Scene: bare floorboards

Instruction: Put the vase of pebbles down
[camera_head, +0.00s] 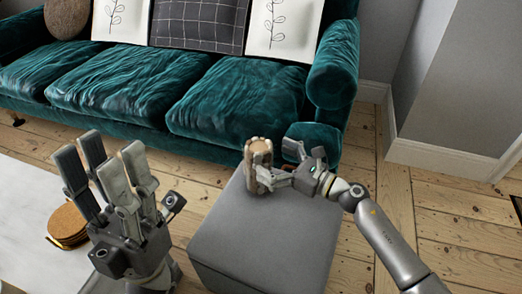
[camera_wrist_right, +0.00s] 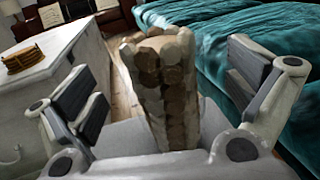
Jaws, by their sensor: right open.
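The vase of pebbles (camera_head: 258,163) is a tall, narrow vessel covered in brown and cream stones. In the head view it stands upright on top of the grey ottoman (camera_head: 262,236), near its far edge. My right gripper (camera_head: 270,178) reaches in from the right, with its fingers at the vase's lower part. In the right wrist view the vase (camera_wrist_right: 168,88) stands between the spread fingers of my right gripper (camera_wrist_right: 165,92), with gaps on both sides. Its base is hidden by the gripper's palm. My left gripper (camera_head: 103,172) is raised at the lower left, open and empty.
A teal velvet sofa (camera_head: 235,98) with several cushions stands behind the ottoman, close to the vase. A white table (camera_head: 25,225) at the left holds a stack of round brown coasters (camera_head: 67,222). The floorboards at the right are clear.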

